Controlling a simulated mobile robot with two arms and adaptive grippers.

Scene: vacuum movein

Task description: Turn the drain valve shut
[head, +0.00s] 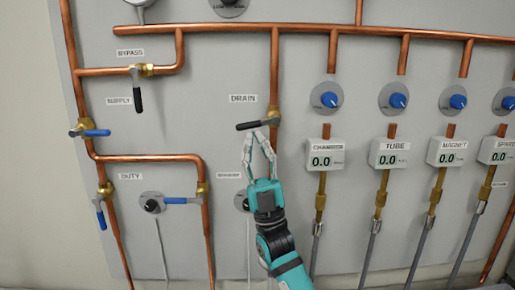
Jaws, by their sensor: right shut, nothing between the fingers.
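The drain valve (273,118) sits on a vertical copper pipe just below and right of the DRAIN label (243,99). Its black lever (250,126) points left, roughly level and across the pipe. My right gripper (256,137) is just below the lever, with its fingertips close to it. The fingers are shut with nothing between them. Whether a fingertip touches the lever I cannot tell. My left gripper is not in view.
The BYPASS valve (137,90) has a black lever hanging down. Blue-lever valves (96,133) are at the left. Blue knobs (326,98) and readout boxes, including CHAMBER (325,155), stand to the right. Copper pipes cross the grey panel.

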